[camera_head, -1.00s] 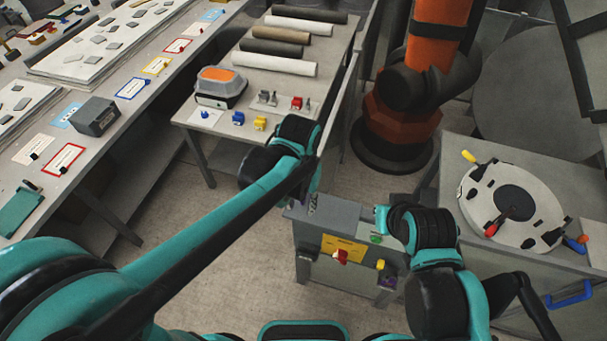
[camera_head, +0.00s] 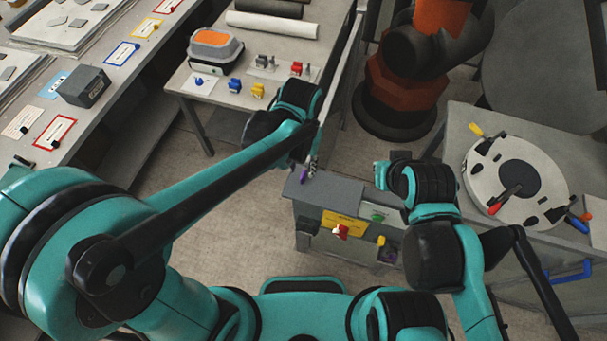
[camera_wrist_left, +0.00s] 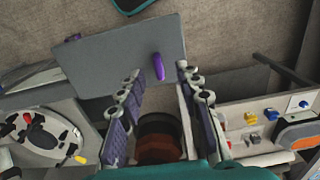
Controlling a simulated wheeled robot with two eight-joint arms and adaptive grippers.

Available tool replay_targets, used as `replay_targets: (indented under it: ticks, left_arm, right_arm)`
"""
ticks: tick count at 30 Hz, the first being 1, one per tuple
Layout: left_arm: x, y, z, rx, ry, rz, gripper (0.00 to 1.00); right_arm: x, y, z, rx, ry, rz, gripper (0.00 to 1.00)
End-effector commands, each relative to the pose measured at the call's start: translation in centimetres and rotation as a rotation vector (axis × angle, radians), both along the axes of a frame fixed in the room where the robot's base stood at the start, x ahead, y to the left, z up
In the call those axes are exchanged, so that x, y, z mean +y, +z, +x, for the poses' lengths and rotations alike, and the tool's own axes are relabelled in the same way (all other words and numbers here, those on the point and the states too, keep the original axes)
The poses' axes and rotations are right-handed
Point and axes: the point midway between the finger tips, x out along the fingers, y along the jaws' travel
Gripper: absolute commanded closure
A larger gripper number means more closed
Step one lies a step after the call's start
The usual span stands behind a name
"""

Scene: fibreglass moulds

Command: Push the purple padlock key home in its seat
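The purple padlock key (camera_wrist_left: 158,66) shows on the flat grey top of a cabinet in the left wrist view. In the head view it is a small purple piece (camera_head: 304,175) at the cabinet's left end. My left gripper (camera_head: 311,165) is right at it. In the left wrist view, the left gripper's fingers (camera_wrist_left: 160,73) are spread, with the key between and just beyond their tips; I see no contact. I cannot tell how deep the key sits, and its seat is not distinct. My right arm's wrist (camera_head: 428,185) is over the cabinet's right side; its fingers are hidden.
A table (camera_head: 215,101) with small coloured parts stands behind left. A round white mould (camera_head: 515,178) is on the right bench. An orange robot arm (camera_head: 405,90) stands behind.

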Motion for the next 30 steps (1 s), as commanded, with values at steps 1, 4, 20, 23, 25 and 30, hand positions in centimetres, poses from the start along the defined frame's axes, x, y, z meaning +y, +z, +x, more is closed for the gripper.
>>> replay_targets:
  ticks: [1, 4, 20, 23, 25, 30]
  left_arm:
    - [0.0, 0.0, 0.0, 0.0, 0.0, 0.0, 0.66]
    - [0.0, 0.0, 0.0, 0.0, 0.0, 0.0, 0.66]
    - [-0.4, -5.1, 0.3, 0.0, 0.0, 0.0, 0.66]
    - [-0.4, -5.2, 0.3, 0.0, 0.0, 0.0, 0.66]
    - [-0.4, -5.2, 0.3, 0.0, 0.0, 0.0, 0.66]
    - [-0.4, -5.2, 0.3, 0.0, 0.0, 0.0, 0.66]
  right_arm:
    - [0.0, 0.0, 0.0, 0.0, 0.0, 0.0, 1.0]
    - [0.0, 0.0, 0.0, 0.0, 0.0, 0.0, 1.0]
    - [0.0, -0.1, 0.0, 0.0, 0.0, 0.0, 1.0]
    - [0.0, -0.1, 0.0, 0.0, 0.0, 0.0, 1.0]
    - [0.0, -0.1, 0.0, 0.0, 0.0, 0.0, 1.0]
    - [0.0, 0.0, 0.0, 0.0, 0.0, 0.0, 1.0]
